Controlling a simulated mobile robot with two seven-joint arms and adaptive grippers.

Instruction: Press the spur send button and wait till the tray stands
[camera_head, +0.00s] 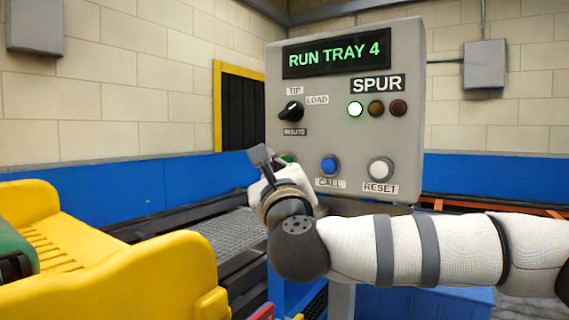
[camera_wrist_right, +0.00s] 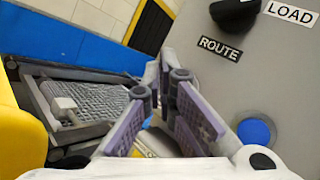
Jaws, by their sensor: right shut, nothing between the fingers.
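The control panel (camera_head: 340,150) is a grey box with a display (camera_head: 338,53) reading "RUN TRAY 4". Contact with the button cannot be told. In the right wrist view the fingertips (camera_wrist_right: 165,70) meet. I cannot make out a tray for certain. My left gripper is out of view.
The blue CALL button (camera_head: 329,165) and white RESET button (camera_head: 381,169) sit right of my gripper. A selector knob (camera_head: 291,111) is above, pointing toward upper right. A yellow guarded unit (camera_head: 150,265) stands at left, beside a grey mesh conveyor bed (camera_head: 210,240).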

